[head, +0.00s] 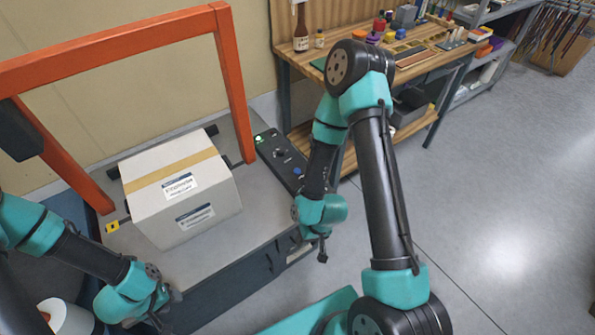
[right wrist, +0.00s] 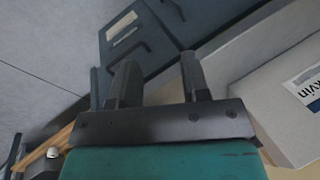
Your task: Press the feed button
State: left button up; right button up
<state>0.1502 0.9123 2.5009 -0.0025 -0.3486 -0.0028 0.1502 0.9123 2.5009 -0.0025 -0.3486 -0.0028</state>
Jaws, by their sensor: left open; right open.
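A black control panel (head: 278,158) runs along the right edge of the grey machine table. It carries a lit green button (head: 259,140) at its far end and a blue round control (head: 297,171) nearer me; I cannot tell from any lettering which one is the feed button. My right gripper (head: 322,254) points down in front of the panel's near end, apart from it. In the right wrist view its two fingers (right wrist: 158,78) are spread with nothing between them. My left gripper (head: 166,312) is low at the left front, empty, its fingertips partly cut off.
A white carton (head: 185,192) with tan tape and labels sits on the machine table under an orange frame (head: 232,80). A wooden workbench (head: 320,65) with bottles and small parts stands behind. The grey floor (head: 500,200) at right is clear.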

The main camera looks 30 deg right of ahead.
grip_shut()
dwell(0.3)
dwell(1.4)
